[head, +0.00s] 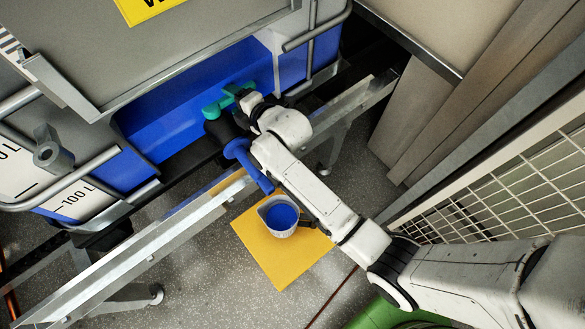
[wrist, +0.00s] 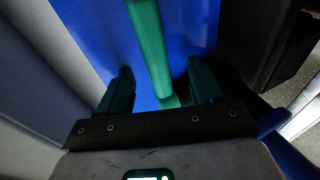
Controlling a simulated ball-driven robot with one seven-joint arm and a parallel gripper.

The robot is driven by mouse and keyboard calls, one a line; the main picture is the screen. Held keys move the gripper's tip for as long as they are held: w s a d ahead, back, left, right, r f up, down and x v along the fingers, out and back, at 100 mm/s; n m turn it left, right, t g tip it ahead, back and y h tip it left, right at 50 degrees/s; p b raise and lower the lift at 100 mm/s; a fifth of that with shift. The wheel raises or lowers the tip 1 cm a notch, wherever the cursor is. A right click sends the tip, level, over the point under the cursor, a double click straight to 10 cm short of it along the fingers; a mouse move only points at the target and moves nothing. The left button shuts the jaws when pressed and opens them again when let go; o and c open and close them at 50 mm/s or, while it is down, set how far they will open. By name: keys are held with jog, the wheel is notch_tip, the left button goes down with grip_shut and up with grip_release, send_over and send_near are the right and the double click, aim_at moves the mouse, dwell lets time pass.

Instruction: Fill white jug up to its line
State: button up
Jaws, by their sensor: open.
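The white jug (head: 280,228) stands upright on a yellow mat (head: 262,262) on the floor. Blue liquid (head: 281,216) shows inside it; I cannot make out its fill line. A blue spout (head: 252,165) slopes down from the blue tank towards the jug; I cannot tell whether liquid is flowing. The green valve handle (head: 217,106) is at the tank front, and it also shows in the wrist view (wrist: 150,45). My gripper (head: 247,103) is at the handle. In the wrist view my gripper (wrist: 160,85) is open, its two fingers either side of the handle with gaps.
The blue tank (head: 165,122) sits in a metal frame behind a steel rail (head: 150,243). A wire mesh panel (head: 500,195) stands at the right. A green object (head: 385,315) lies at the bottom edge. Grey floor is free left of the mat.

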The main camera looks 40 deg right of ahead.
dwell(0.3)
jog(key=shift+s+r+p, duration=0.35)
jog(key=shift+s+p, duration=0.15)
jog(key=p+v, duration=0.3)
jog(key=v, duration=0.3)
jog(key=shift+f+p, duration=0.15)
jog(key=shift+p, duration=0.15)
dwell(0.3)
jog(key=s+d+f+m+g+h, duration=0.1)
jog(key=s+d+m+g, duration=0.2)
jog(key=s+m+g, duration=0.3)
jog(key=s+d+f+m+g+h+b, duration=0.1)
jog(key=s+d+m+g, duration=0.3)
jog(key=s+m, duration=0.9)
jog(key=s+g, duration=0.2)
jog(key=s, duration=1.1)
jog(key=shift+d+f+m+g, duration=0.2)
jog(key=shift+f+m+g, duration=0.2)
jog(key=shift+w, duration=0.1)
dwell(1.2)
